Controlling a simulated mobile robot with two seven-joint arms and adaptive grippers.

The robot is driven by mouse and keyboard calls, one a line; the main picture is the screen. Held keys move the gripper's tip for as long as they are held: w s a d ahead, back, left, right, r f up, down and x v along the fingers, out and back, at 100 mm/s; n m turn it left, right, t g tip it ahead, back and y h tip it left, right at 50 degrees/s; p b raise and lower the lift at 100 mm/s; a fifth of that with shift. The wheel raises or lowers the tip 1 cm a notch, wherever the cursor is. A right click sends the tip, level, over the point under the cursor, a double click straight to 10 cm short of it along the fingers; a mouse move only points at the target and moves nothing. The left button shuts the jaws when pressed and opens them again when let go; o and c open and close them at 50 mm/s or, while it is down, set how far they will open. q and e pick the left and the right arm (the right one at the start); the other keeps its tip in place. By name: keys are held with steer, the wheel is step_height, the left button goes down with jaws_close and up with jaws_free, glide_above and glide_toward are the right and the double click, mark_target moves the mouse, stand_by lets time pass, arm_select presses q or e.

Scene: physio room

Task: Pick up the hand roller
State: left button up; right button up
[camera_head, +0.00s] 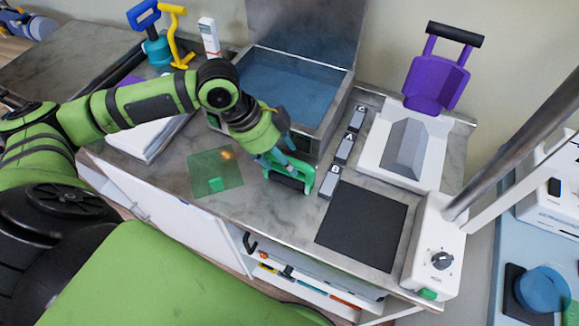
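The hand roller (290,184) appears to be the green piece with a dark middle. It is at the counter's front edge, left of the black mat. My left arm comes in from the left, and its gripper (276,150) is just above and behind this piece. They look in contact, but I cannot tell whether the fingers are closed on it. The fingers are largely hidden by the wrist and merge with the green and teal parts. My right gripper is not in view.
A water basin (338,99) with a raised lid stands behind the gripper. Small grey devices (343,148) and the black mat (361,226) lie to the right. A purple black-handled piece (436,84) stands at the back right. A green translucent square (203,171) lies left.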

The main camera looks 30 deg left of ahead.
mark_target(304, 180)
arm_select(q)
steer(key=shift+x, duration=1.55)
steer(key=shift+w+a, duration=0.1)
steer(key=shift+a, duration=0.05)
jaws_close()
